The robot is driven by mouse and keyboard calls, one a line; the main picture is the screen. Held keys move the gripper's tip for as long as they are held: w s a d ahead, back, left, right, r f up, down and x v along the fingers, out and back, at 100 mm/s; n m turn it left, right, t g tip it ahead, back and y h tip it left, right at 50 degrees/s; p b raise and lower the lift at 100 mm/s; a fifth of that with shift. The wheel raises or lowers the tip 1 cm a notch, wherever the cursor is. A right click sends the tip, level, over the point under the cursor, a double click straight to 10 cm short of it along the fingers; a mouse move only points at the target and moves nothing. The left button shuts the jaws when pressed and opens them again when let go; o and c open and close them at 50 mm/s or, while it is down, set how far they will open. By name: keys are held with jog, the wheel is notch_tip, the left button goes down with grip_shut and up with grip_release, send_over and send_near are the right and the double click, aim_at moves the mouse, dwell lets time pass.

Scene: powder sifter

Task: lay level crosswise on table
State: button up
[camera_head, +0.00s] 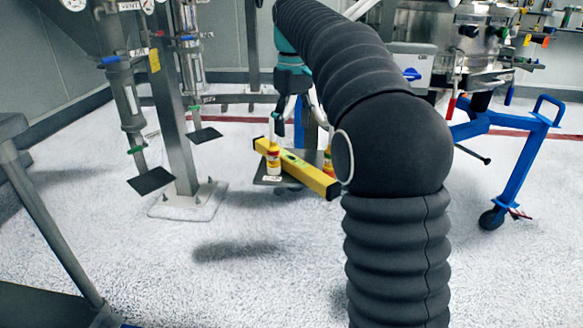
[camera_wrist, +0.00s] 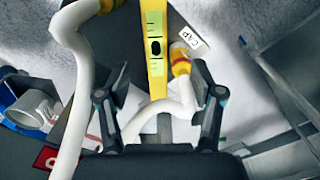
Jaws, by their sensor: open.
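The level is a long yellow bar (camera_head: 312,174) with a dark end, lying on a small dark table (camera_head: 264,182). In the head view it slants from upper left to lower right, and its right end sticks out past the table. In the wrist view the level (camera_wrist: 154,50) runs away from me, between the finger lines, with a green vial showing. My gripper (camera_wrist: 158,90) is open and empty, its two fingers spread either side of the level's line. In the head view my arm hides part of the gripper and the area behind it.
White tubing (camera_wrist: 84,90) crosses the wrist view. A steel post (camera_head: 176,100) and a blue wheeled frame (camera_head: 515,165) flank the table.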

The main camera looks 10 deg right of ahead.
aim_at(295, 161)
notch_tip(295, 161, down, 6)
jog(key=shift+r+b, duration=0.2)
jog(key=shift+b, duration=0.35)
jog(key=shift+w+d+f+b, duration=0.1)
jog(key=shift+f+b, duration=0.1)
jog(key=shift+f, duration=0.65)
jog(key=shift+s+d+f+b, duration=0.1)
jog(key=shift+f+b, duration=0.15)
jog(key=shift+f, duration=0.65)
jog(key=shift+w+d+f+b, duration=0.1)
jog(key=shift+f+b, duration=0.1)
jog(key=shift+f, duration=0.65)
grip_shut()
